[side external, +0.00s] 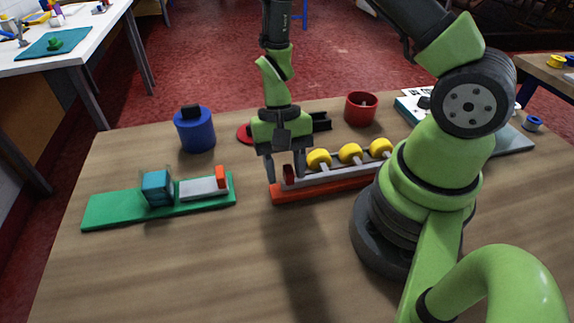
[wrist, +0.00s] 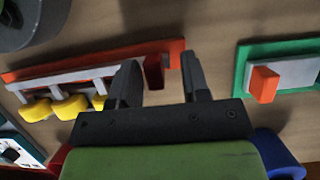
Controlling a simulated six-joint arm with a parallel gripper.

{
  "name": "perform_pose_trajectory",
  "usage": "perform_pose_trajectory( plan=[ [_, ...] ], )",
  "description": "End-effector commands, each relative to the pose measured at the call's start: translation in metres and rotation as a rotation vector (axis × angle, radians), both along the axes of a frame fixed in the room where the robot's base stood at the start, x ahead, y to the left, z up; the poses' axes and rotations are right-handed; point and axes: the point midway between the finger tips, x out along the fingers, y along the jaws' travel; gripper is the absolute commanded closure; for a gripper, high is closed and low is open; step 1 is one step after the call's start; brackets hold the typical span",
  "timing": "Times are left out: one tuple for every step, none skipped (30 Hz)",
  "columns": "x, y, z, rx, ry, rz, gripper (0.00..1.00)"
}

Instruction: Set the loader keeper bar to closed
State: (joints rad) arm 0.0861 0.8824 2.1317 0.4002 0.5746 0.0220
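The loader appears to be the orange base (side external: 310,190) with a grey rail carrying yellow-topped pieces (side external: 350,153). A small dark red upright piece (side external: 288,172), likely the keeper bar, stands at the rail's left end. My gripper (side external: 285,174) is open, pointing down over that end, one finger on either side of the red piece. In the wrist view, the red piece (wrist: 153,72) shows between the fingertips (wrist: 161,62), with gaps visible on both sides. Whether either finger touches it I cannot tell. Nothing is held.
A green base (side external: 105,212) with a teal block (side external: 157,188) and an orange block (side external: 221,177) lies to the left. A blue canister (side external: 195,130) and a red cup (side external: 361,108) stand behind. The table's front left is clear.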

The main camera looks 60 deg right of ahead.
Motion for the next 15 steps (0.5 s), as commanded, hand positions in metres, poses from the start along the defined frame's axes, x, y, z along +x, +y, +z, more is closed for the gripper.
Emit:
perform_pose_trajectory(
  plan=[
    [0.0,0.0,0.0,0.0,0.0,0.0,0.57],
    [0.0,0.0,0.0,0.0,0.0,0.0,0.57],
    [0.0,-0.001,0.0,0.0,0.0,-0.001,0.57],
    [0.0,-0.001,0.001,0.0,0.0,-0.001,0.57],
    [0.001,-0.001,0.002,0.0,-0.001,-0.001,0.57],
    [0.002,-0.002,0.005,0.0,-0.003,-0.001,0.57],
    [0.003,-0.003,0.008,0.001,-0.004,-0.002,0.57],
    [0.004,-0.004,0.012,0.001,-0.005,-0.001,0.57],
    [0.006,-0.006,0.018,0.001,-0.006,-0.001,0.57],
    [0.008,-0.007,0.023,-0.001,-0.008,-0.002,0.57],
    [0.009,-0.009,0.029,-0.001,-0.008,-0.001,0.57],
    [0.012,-0.011,0.037,0.0,-0.01,-0.002,0.57],
    [0.014,-0.013,0.043,-0.001,-0.009,-0.002,0.57],
    [0.015,-0.015,0.049,-0.002,-0.009,-0.002,0.57],
    [0.017,-0.017,0.056,-0.001,-0.009,-0.001,0.57]
  ],
)
